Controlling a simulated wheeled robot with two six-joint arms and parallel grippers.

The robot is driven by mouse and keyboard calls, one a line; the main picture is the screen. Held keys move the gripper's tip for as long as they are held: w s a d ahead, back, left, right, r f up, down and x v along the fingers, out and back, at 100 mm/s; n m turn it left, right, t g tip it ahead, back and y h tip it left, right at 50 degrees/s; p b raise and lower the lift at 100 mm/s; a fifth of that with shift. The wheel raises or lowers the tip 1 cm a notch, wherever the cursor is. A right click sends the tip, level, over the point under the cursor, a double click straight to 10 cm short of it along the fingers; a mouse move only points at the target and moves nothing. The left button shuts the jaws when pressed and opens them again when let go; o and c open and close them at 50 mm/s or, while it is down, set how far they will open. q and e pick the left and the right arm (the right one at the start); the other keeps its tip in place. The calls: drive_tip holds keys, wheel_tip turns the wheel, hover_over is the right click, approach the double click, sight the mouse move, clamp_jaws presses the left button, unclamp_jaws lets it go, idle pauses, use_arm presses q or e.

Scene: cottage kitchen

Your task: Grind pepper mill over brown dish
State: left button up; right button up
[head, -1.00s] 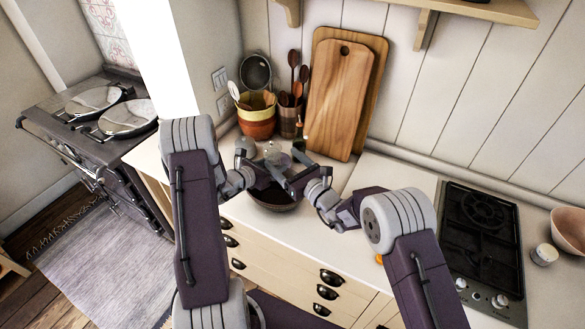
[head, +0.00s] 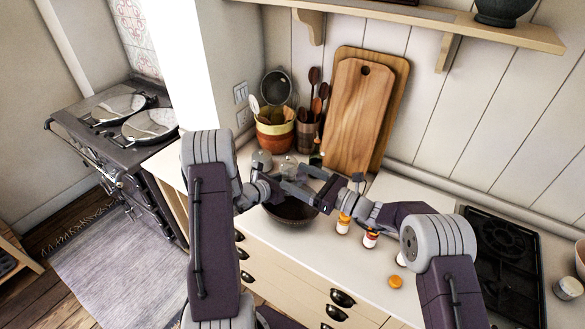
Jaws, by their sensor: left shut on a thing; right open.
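The brown dish (head: 291,211) stands on the counter, partly hidden by my grippers above it. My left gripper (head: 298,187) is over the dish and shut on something. What it holds is too small and covered to make out, so I cannot clearly tell the pepper mill. My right gripper (head: 340,190) is open, just right of the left gripper, above the dish's right side. I cannot tell whether the two grippers touch.
Behind the dish are clear glass pieces (head: 262,160), a dark bottle (head: 316,156), a utensil crock (head: 274,132) and cutting boards (head: 360,115) against the wall. An orange round thing (head: 395,282) lies near the front edge. The black hob (head: 505,255) is at right.

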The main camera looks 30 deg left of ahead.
sight(289, 163)
drive_tip(key=w+d+f, duration=0.3)
drive_tip(key=w+d, duration=0.2)
drive_tip(key=shift+t+h, duration=0.3)
drive_tip(key=a, duration=0.3)
drive_tip(key=w+a, duration=0.1)
drive_tip(key=a, duration=0.6)
drive_tip(key=shift+w+a, duration=0.2)
drive_tip(key=shift+w, duration=0.1)
drive_tip(key=shift+a+r, duration=0.1)
drive_tip(key=shift+a, duration=0.6)
drive_tip(key=c, duration=1.4)
